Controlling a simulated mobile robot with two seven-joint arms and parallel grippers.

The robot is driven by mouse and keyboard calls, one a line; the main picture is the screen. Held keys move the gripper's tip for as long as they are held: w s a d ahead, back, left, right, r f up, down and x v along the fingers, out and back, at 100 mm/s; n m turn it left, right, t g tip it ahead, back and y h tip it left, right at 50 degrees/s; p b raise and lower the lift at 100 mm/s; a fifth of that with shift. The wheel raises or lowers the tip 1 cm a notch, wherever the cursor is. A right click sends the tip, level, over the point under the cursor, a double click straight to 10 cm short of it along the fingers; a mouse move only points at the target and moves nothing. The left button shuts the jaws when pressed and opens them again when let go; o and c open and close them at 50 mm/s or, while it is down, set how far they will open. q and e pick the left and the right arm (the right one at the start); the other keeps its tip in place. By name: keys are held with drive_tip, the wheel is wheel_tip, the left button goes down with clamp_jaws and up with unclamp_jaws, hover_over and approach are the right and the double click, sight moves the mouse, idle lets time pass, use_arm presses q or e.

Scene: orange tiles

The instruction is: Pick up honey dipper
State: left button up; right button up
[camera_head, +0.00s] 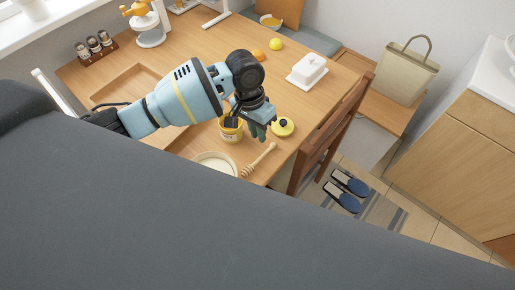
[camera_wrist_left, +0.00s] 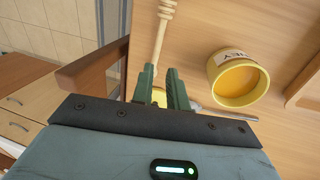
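The honey dipper (camera_head: 258,160) is pale wood and lies on the table near its front edge, grooved head toward the lower left. In the left wrist view the dipper (camera_wrist_left: 160,33) points up the picture, its handle end close to the fingertips. My left gripper (camera_head: 261,132) is above the table, just beyond the dipper. Its dark green fingers (camera_wrist_left: 160,71) are apart, with a gap between them; whether the handle lies between the tips or below them I cannot tell. My right gripper is not in view.
An open honey jar (camera_head: 231,133) stands left of the gripper, also in the wrist view (camera_wrist_left: 238,80). A yellow lid (camera_head: 283,127) lies to the right. A white bowl (camera_head: 213,161) is left of the dipper. A wooden chair (camera_head: 330,130) stands against the table's right side.

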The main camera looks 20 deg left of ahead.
sight(262, 155)
use_arm(q)
drive_tip(key=shift+s+d+f, duration=0.2)
drive_tip(key=shift+f, duration=0.4)
drive_tip(key=shift+s+d+f, duration=0.15)
drive_tip(key=shift+s+f, duration=0.05)
drive_tip(key=shift+f, duration=0.45)
drive_tip(key=f, duration=0.3)
drive_tip(key=d+f, duration=0.1)
drive_tip(key=f, duration=0.1)
drive_tip(key=shift+s+b, duration=0.25)
drive_tip(key=shift+b, duration=0.05)
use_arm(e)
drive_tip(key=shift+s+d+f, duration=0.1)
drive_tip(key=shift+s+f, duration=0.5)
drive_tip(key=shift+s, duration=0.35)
use_arm(q)
drive_tip(key=shift+r, duration=0.1)
clamp_jaws()
